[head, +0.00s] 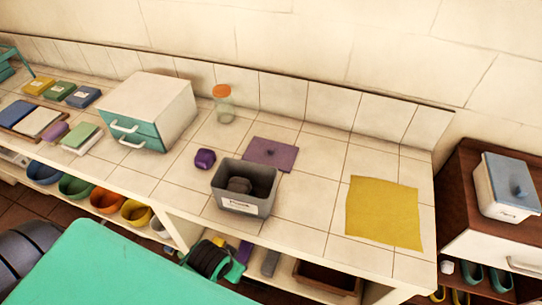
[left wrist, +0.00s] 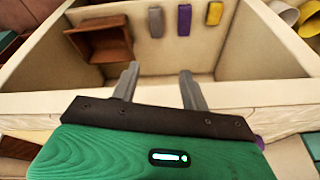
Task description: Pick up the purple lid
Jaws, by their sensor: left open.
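The purple lid (head: 270,153) is a flat square with a small knob. It lies on the tiled counter in the head view, just behind an open grey bin (head: 243,204). My left gripper (left wrist: 158,82) is open and empty in the left wrist view, with two grey fingers in front of the open lower shelf. In the head view the dark and green end of my left arm is low, in front of the counter, apart from the lid; its fingertips are hard to make out. My right gripper is not in view.
A purple block (head: 205,159) sits left of the bin. A yellow cloth (head: 384,212) lies right. The shelf below holds a brown tray (left wrist: 100,40) and small blocks. Counter between lid and cloth is clear.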

